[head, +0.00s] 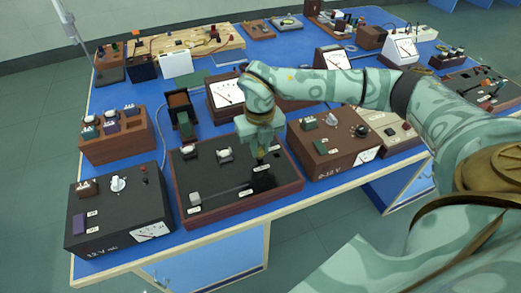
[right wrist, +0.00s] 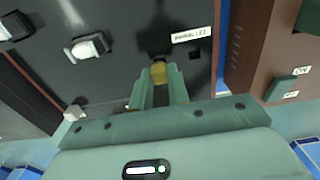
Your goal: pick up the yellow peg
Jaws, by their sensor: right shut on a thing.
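The yellow peg (right wrist: 159,72) sits between the fingertips of my right gripper (right wrist: 160,88) in the right wrist view. The gripper is shut on it, just above the black-topped board (right wrist: 120,75). In the head view my right gripper (head: 261,152) points down over the right part of the black-topped board (head: 211,181), and the peg is mostly hidden there. A dark round shape lies just beyond the peg, and I cannot tell whether the peg is clear of the board. My left gripper is not in view.
A black power supply box (head: 117,210) stands left of the board. A brown power supply (head: 325,150) stands close on its right. A wooden block with switches (head: 115,148) and meters (head: 228,92) stand behind. The blue table's front edge is free below the board.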

